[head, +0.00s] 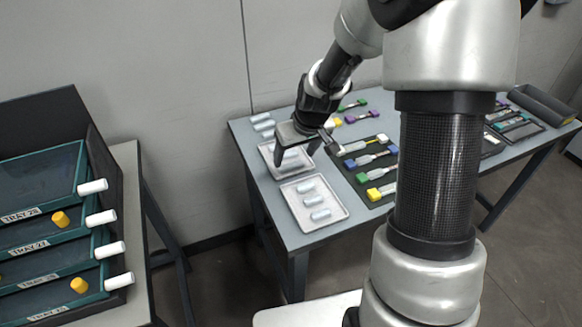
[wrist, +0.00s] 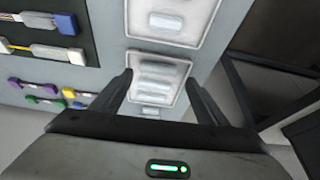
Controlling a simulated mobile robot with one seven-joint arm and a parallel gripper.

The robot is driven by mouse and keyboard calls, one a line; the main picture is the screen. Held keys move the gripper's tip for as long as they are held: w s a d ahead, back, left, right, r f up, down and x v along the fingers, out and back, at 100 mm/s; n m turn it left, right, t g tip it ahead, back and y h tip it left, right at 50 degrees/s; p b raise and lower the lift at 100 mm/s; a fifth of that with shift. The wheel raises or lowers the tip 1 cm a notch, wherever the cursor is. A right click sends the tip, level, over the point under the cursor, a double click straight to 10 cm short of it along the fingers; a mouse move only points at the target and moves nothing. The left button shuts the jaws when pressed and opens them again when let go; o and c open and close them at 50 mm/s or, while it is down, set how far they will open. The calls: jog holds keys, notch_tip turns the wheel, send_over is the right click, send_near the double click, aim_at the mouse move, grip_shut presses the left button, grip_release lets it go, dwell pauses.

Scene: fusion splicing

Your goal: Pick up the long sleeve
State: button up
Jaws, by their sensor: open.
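Long white sleeves (wrist: 165,70) lie side by side in a pale tray (head: 267,150). In the wrist view they sit between and just beyond my fingertips. My gripper (head: 295,159) is open, pointing down over this tray, with nothing held. In the wrist view my gripper (wrist: 160,76) has one finger on each side of the sleeves. The gripper hides part of the tray in the head view. I cannot tell the exact height between fingertips and sleeves.
A second tray (head: 291,205) with shorter sleeves (head: 313,200) stands nearer. Several loose pale pieces (head: 262,118) lie at the table's back left corner. A dark mat (head: 349,172) with coloured-ended parts lies right of the trays. A drawer rack (head: 110,215) stands at left.

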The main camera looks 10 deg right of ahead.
aim_at(291, 165)
jog(key=b+x, duration=0.1)
jog(key=x, duration=0.3)
jog(key=shift+w+f, duration=0.25)
jog(key=shift+f, duration=0.1)
jog(key=shift+d, duration=0.1)
jog(key=c, duration=0.8)
